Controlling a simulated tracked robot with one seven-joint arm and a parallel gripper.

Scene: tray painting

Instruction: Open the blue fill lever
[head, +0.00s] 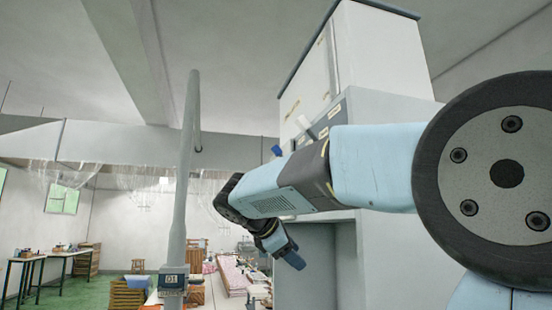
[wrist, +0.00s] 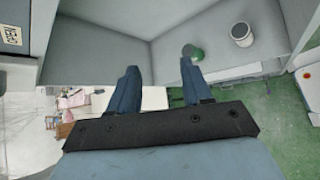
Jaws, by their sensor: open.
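A small blue lever end (head: 276,150) sticks out from the left side of the tall grey machine (head: 385,110), just above my arm. It is small, and its lower part is hidden, so I cannot tell its position. My gripper (head: 292,258) hangs below and beside it, pointing down and right, apart from the lever. In the wrist view its two blue fingers (wrist: 160,82) are spread wide with nothing between them. The blue lever does not show in the wrist view.
A pale lever (head: 325,122) sits higher on the machine. A grey recess opens below my arm. A grey post (head: 185,180) rises left of my arm.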

